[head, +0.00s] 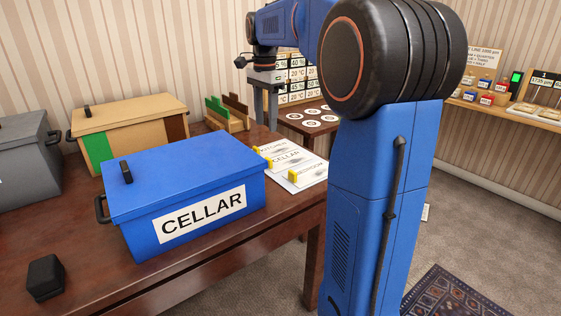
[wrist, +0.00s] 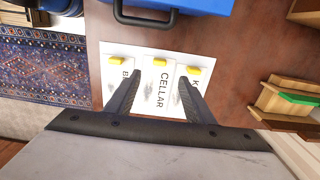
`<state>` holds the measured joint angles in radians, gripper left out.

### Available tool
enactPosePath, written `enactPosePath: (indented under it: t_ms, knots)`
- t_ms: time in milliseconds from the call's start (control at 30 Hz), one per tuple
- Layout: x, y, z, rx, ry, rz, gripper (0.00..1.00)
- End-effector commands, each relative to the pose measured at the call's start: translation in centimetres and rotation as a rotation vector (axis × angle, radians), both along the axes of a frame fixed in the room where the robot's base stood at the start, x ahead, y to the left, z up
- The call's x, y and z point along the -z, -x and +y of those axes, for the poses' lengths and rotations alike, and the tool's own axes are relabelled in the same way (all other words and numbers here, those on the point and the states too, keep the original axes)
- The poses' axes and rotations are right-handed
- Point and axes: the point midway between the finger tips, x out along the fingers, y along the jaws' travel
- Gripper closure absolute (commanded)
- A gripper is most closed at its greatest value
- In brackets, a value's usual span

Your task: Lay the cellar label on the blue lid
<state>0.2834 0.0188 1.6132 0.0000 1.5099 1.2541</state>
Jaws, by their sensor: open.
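The cellar label (head: 284,158) is a white card with a yellow tab, lying on the table between two similar cards. In the wrist view the cellar label (wrist: 160,92) lies in the middle of the row, between my open fingers as seen from above. My gripper (head: 266,102) is open and empty, pointing down above the far side of the table; its fingers (wrist: 160,84) also show in the wrist view. A blue edge and black handle show at the wrist view's top.
The kitchen card (head: 265,149) and another card starting with B (wrist: 118,72) flank the label closely. A tan box (head: 130,118), grey box (head: 25,150) and wooden rack (head: 228,112) stand around the blue box. A black block (head: 45,277) lies at front left.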

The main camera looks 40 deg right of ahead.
Motion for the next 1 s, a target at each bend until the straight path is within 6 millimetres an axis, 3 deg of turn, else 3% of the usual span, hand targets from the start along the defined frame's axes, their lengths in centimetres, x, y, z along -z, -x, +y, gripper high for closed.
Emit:
enactPosePath:
  t_ms: [400, 733, 1000]
  knots:
    - [7.2, 0.0, 0.0, -0.001, -0.001, 0.002, 0.52]
    - [9.5, 0.0, -0.1, -0.001, 0.0, 0.001, 0.52]
    - [13.0, 0.0, -0.2, -0.001, 0.0, 0.001, 0.52]
